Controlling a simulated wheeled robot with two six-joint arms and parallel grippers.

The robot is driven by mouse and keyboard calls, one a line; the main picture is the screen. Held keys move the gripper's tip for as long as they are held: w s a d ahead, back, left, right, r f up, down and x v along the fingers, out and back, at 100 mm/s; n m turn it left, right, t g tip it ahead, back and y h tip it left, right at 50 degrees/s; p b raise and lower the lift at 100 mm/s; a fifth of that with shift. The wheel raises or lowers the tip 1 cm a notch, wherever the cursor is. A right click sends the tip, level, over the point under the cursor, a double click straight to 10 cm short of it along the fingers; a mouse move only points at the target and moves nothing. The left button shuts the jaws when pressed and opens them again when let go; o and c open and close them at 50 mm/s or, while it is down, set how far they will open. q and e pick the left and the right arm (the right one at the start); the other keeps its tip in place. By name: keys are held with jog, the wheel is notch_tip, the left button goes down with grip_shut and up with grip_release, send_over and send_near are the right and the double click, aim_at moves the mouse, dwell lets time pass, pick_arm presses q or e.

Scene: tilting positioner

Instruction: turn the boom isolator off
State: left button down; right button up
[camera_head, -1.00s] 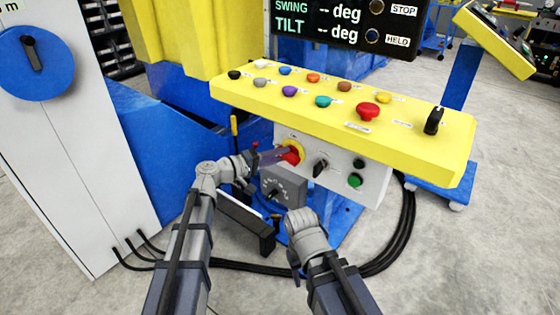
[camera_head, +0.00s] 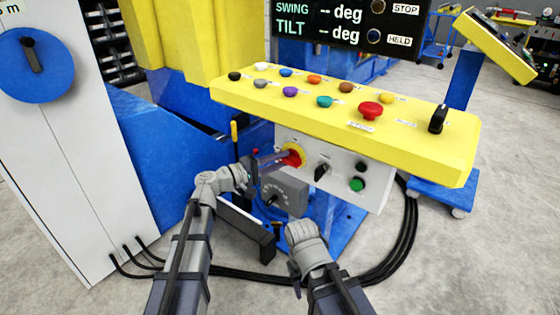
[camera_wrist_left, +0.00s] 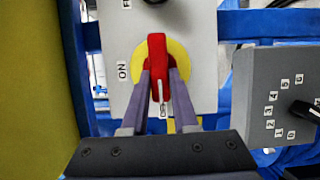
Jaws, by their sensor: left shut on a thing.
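The boom isolator has a red handle (camera_wrist_left: 157,68) on a yellow disc (camera_wrist_left: 180,60), set in a pale grey panel. In the left wrist view the handle stands upright in the picture, its white mark at the lower end. The ON label (camera_wrist_left: 121,71) is to its left; a label below the white mark is partly hidden between the fingers. My left gripper (camera_wrist_left: 160,85) is shut on the handle, one finger on each side. In the head view the red handle (camera_head: 291,158) is at the panel's left, and my left gripper (camera_head: 280,160) reaches it from the left.
A grey dial box (camera_head: 285,190) sits just below the isolator. A black selector (camera_head: 321,171) and green buttons (camera_head: 357,185) are to its right. The yellow console (camera_head: 430,145) overhangs above. A white cabinet (camera_head: 70,180) stands at left. Black cables (camera_head: 405,235) run across the floor.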

pick_arm(q)
jog(key=c, duration=0.7)
grip_release()
jog(key=v, duration=0.8)
jog(key=shift+w, duration=0.1)
jog(key=shift+d+f, duration=0.1)
